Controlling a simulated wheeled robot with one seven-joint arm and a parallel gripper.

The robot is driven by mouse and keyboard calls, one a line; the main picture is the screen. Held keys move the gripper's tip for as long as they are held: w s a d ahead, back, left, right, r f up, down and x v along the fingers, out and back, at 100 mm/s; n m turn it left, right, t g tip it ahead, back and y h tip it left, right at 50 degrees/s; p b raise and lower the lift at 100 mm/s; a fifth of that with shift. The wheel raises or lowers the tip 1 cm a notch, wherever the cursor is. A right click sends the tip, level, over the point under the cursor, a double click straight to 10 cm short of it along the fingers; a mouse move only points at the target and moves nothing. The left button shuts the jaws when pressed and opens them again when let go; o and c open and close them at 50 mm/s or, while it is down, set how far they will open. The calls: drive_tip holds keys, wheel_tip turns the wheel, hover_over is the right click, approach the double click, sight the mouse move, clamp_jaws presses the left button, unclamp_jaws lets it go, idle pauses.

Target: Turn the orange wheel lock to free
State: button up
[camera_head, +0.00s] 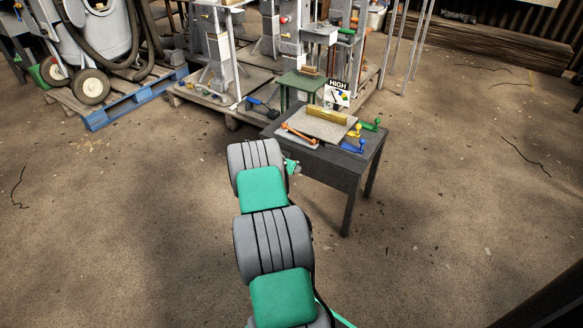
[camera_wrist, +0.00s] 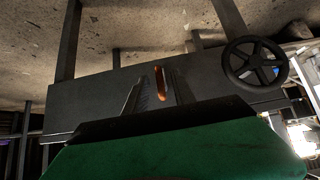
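In the wrist view, a narrow orange piece (camera_wrist: 160,82), likely the orange wheel lock, stands out against the dark side of the table. My gripper (camera_wrist: 158,92) has its two fingers apart, with the orange piece showing between them and a gap on each side. I cannot tell whether the fingertips reach past it. A black spoked wheel (camera_wrist: 255,64) is to the right of the fingers. In the head view my arm hides most of my gripper, and only a green part (camera_head: 292,166) shows by the table's left edge. The orange piece and wheel cannot be made out there.
The dark table (camera_head: 338,168) carries an orange lever (camera_head: 300,134), a board with a yellow bar (camera_head: 327,115), and green and blue levers (camera_head: 352,146) at its right. A "HIGH" sign (camera_head: 337,92) stands behind. Pallets and machinery fill the back. The floor right of the table is clear.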

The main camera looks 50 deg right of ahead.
drive_tip(key=p+v, duration=0.3)
drive_tip(key=v, duration=0.4)
drive_tip(key=shift+a+r, duration=0.3)
drive_tip(key=shift+a, duration=0.05)
